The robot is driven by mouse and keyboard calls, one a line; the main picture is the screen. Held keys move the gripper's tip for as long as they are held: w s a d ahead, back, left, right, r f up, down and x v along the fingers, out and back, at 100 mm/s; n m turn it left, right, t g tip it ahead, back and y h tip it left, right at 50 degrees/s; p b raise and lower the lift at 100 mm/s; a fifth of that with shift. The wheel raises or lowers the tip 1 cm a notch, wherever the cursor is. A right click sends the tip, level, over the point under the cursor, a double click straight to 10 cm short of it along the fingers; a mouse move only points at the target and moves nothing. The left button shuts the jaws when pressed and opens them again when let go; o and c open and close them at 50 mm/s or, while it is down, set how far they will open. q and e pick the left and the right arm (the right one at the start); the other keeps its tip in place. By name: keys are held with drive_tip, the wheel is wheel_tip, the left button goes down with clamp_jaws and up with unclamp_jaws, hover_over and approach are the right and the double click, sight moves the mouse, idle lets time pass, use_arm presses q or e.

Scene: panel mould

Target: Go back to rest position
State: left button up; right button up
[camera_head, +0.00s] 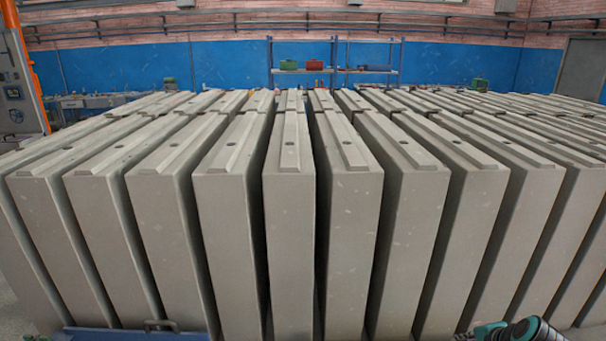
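Neither of my grippers shows in the head view. No held object is in sight.
A long row of upright grey concrete panels (288,215) fills the view, with narrow dark gaps. A blue edge with a handle (161,325) and an unclear teal-and-black object (528,328) are cut off below. A shelf rack (334,70) stands behind; an orange-framed machine (18,85) stands left.

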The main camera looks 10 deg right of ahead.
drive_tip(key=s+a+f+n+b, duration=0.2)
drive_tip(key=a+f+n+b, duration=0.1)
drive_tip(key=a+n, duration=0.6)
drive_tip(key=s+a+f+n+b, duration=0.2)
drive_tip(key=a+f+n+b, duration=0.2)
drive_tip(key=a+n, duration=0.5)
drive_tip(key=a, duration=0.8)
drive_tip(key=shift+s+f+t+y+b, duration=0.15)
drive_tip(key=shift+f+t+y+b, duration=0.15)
drive_tip(key=shift+b, duration=0.05)
